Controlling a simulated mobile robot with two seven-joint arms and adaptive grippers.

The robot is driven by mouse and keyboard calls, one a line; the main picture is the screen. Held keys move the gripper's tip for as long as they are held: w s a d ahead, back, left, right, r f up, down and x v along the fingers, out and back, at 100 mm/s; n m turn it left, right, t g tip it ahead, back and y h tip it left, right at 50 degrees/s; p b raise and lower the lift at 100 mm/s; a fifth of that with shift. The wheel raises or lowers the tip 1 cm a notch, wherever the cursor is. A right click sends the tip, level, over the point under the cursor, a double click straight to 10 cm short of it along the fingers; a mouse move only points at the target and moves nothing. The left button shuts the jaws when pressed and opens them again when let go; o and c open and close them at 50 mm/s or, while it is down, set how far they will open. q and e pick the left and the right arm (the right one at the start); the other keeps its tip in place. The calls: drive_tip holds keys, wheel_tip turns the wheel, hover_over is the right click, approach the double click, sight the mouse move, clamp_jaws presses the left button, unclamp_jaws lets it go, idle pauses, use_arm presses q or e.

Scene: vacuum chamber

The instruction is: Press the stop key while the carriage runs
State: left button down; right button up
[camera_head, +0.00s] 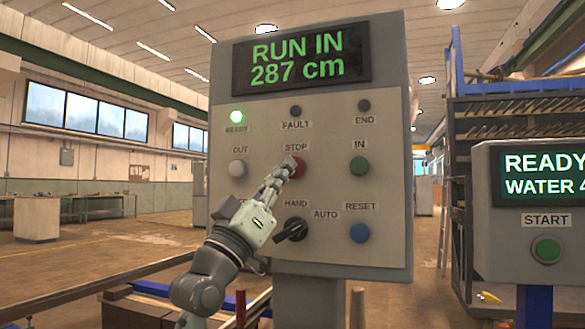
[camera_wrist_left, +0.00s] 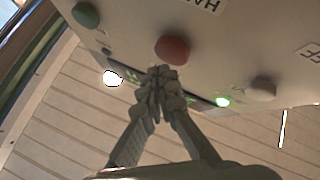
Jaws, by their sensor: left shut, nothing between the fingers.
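A grey control panel (camera_head: 330,230) stands ahead, its screen (camera_head: 300,60) reading "RUN IN 287 cm". The red stop key (camera_head: 299,168) sits mid-panel under the label STOP. My left gripper (camera_head: 290,163) is shut and empty, with its fingertips at the stop key and partly covering it. In the left wrist view the red key (camera_wrist_left: 173,49) is just beyond the closed fingertips (camera_wrist_left: 160,72); I cannot tell whether they touch it. The green READY lamp (camera_head: 236,117) is lit; the FAULT lamp (camera_head: 296,111) and END lamp (camera_head: 364,105) are dark. The carriage is not identifiable.
Around the stop key are the white OUT key (camera_head: 237,168), green IN key (camera_head: 359,166), blue RESET key (camera_head: 360,233) and black HAND/AUTO selector (camera_head: 292,229). A second panel (camera_head: 500,240) with a green START key (camera_head: 546,249) stands at the right.

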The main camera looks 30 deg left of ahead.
use_arm(q)
drive_tip(key=shift+w+a+h, duration=0.1)
drive_tip(key=shift+w+h, duration=0.2)
drive_tip(key=shift+w+a, duration=0.1)
drive_tip(key=shift+w, duration=0.45)
idle(0.6)
drive_tip(key=shift+s, duration=0.15)
idle(0.3)
drive_tip(key=shift+s+d, duration=0.2)
drive_tip(key=shift+s, duration=0.55)
drive_tip(key=s, duration=0.2)
drive_tip(key=s+d+p, duration=0.1)
drive_tip(key=s, duration=0.2)
drive_tip(key=shift+d, duration=0.1)
idle(0.7)
